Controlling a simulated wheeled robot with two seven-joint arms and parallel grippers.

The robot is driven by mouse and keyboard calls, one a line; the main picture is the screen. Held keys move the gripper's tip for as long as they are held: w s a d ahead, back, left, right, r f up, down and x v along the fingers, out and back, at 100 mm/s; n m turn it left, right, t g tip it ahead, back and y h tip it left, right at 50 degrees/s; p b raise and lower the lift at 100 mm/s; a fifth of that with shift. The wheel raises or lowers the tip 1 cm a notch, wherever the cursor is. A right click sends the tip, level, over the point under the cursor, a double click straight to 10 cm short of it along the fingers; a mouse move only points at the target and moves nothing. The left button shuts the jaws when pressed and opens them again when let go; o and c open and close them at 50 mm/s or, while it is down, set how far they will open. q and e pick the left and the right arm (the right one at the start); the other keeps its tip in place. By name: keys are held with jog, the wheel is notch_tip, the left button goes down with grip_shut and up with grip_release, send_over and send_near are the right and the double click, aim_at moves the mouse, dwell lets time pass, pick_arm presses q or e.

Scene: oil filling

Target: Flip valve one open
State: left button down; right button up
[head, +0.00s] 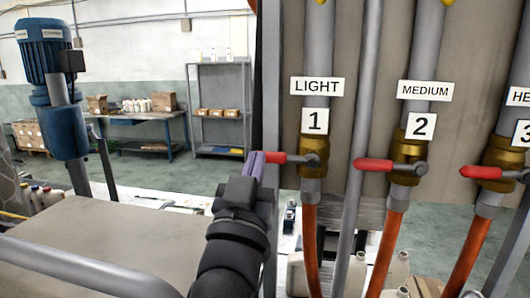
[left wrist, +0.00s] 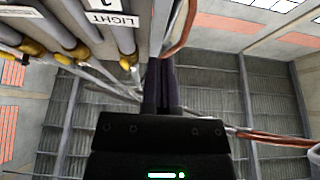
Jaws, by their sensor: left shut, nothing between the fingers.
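Valve one (head: 313,163) is a brass valve on a grey pipe, below the labels "LIGHT" and "1". Its red-tipped handle (head: 284,158) points left, level and across the pipe. My left gripper (head: 257,163) is shut and empty. Its fingertips are at the handle's left end; I cannot tell whether they touch. In the left wrist view, the shut fingers (left wrist: 163,85) point up toward the pipes, beside the "LIGHT" label (left wrist: 112,19). The red handle is not clear there. My right gripper is not in view.
Valve two (head: 405,160) and valve three (head: 497,172) stand to the right, with red handles also pointing left. Orange hoses (head: 312,245) hang below the valves. A blue motor (head: 45,50) and a workbench (head: 150,118) are at the left.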

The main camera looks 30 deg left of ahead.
aim_at(285, 159)
pick_arm(q)
jog(key=w+a+p, duration=0.1)
jog(key=w+p, duration=0.1)
jog(key=w, duration=0.4)
jog(key=shift+w+a+f, duration=0.2)
jog(key=shift+a, duration=0.15)
